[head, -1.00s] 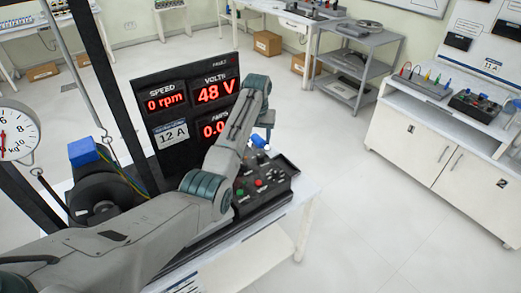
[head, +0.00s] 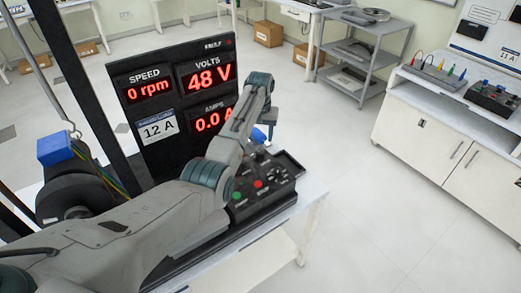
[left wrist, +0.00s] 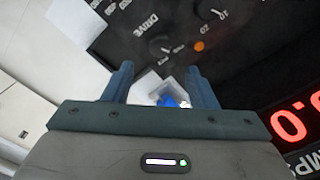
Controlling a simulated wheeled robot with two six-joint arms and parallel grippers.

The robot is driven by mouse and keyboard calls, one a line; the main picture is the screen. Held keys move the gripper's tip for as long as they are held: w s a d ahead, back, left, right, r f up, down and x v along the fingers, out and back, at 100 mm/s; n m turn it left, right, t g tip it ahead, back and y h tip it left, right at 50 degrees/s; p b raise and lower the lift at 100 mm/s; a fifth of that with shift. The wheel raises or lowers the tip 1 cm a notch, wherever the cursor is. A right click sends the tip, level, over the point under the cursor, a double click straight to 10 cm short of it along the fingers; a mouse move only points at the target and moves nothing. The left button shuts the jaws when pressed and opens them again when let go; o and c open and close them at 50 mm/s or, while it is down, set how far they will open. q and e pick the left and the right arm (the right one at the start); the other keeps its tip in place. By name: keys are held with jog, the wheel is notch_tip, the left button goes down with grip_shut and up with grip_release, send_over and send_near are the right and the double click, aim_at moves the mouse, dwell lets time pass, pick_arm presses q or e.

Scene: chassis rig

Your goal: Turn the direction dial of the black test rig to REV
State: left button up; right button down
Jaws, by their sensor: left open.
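The black test rig has a control box (head: 244,211) with a green button, a red button and several small knobs. My left gripper (head: 266,131) is above the far side of the box; my forearm covers part of the rig. In the left wrist view, the open, empty fingers (left wrist: 160,68) point at the black panel (left wrist: 125,42). A dial with a white pointer line, near the word DRIVE, lies just beyond the fingertips. I cannot read its setting or tell whether it is the direction dial. A blue part (left wrist: 172,102) on a pale, clear-looking piece shows between the fingers.
The rig's display (head: 190,85) reads 0 rpm, 48 V and 0.0 A, and stands upright behind my arm. A dark post and a motor with a blue block (head: 53,148) stand at left. The floor right of the rig's table (head: 313,195) is clear.

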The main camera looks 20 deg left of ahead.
aim_at(260, 152)
pick_arm(q)
notch_tip(260, 152, down, 8)
jog(key=shift+s+r+p, duration=0.1)
jog(key=shift+s+p, duration=0.05)
jog(key=shift+p, duration=0.25)
jog(key=c, duration=1)
